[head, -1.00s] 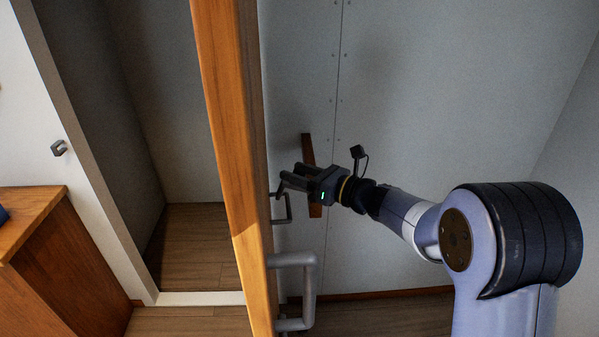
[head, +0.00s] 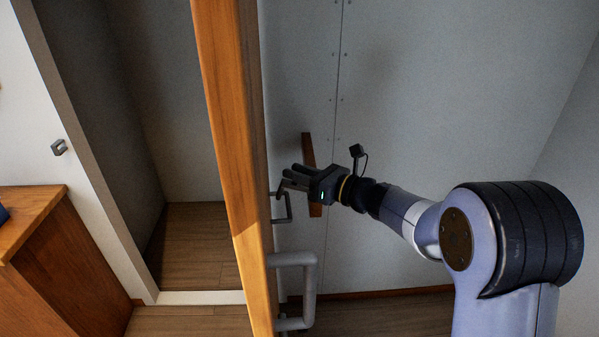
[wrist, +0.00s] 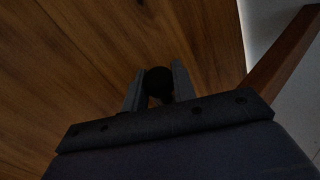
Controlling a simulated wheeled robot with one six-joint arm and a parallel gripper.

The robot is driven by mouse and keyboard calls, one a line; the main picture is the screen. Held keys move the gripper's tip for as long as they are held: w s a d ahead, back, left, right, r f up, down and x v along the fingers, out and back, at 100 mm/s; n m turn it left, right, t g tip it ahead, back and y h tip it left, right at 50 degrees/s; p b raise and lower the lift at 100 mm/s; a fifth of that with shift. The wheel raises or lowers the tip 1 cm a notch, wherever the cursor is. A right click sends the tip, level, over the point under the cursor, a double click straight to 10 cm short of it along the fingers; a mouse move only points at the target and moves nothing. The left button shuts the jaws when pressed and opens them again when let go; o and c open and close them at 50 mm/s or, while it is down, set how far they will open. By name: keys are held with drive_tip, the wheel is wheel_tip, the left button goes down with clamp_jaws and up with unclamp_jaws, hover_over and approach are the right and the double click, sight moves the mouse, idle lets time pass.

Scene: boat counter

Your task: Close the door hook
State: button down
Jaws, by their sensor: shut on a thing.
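The wooden door (head: 238,150) stands open, its edge facing me. A thin grey door hook (head: 289,207) is on the door's right face, above a thicker grey handle (head: 312,290). My gripper (head: 284,178) is beside that face, at the hook's upper end, with its fingers pointing left towards the door. In the wrist view the two fingers (wrist: 158,84) are shut on a dark rounded part of the hook (wrist: 158,80), with the wooden door face behind. The fingers hide some of the hook. A small grey catch (head: 59,147) is on the white frame at far left.
The doorway is open left of the door, with a wooden floor (head: 200,245) beyond. A wooden cabinet (head: 70,260) stands at lower left. A grey panelled wall (head: 430,100) with a wooden strip (head: 308,150) is behind my arm.

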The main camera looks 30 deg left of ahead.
drive_tip(key=shift+s+a+f+n+h+p, duration=0.2)
drive_tip(key=shift+a+n+h+p, duration=0.15)
drive_tip(key=shift+h+p, duration=0.2)
drive_tip(key=shift+s+a+f+n+h+p, duration=0.2)
drive_tip(key=shift+n+h+p, duration=0.15)
drive_tip(key=shift+h+p, duration=0.2)
drive_tip(key=shift+a+f+n+h+p, duration=0.15)
drive_tip(key=shift+f+n+h+p, duration=0.2)
drive_tip(key=shift+h, duration=0.25)
drive_tip(key=shift+f, duration=0.15)
drive_tip(key=c, duration=1.1)
unclamp_jaws()
drive_tip(key=shift+c, duration=0.2)
drive_tip(key=b+v, duration=0.2)
drive_tip(key=v, duration=0.9)
drive_tip(key=shift+f, duration=0.15)
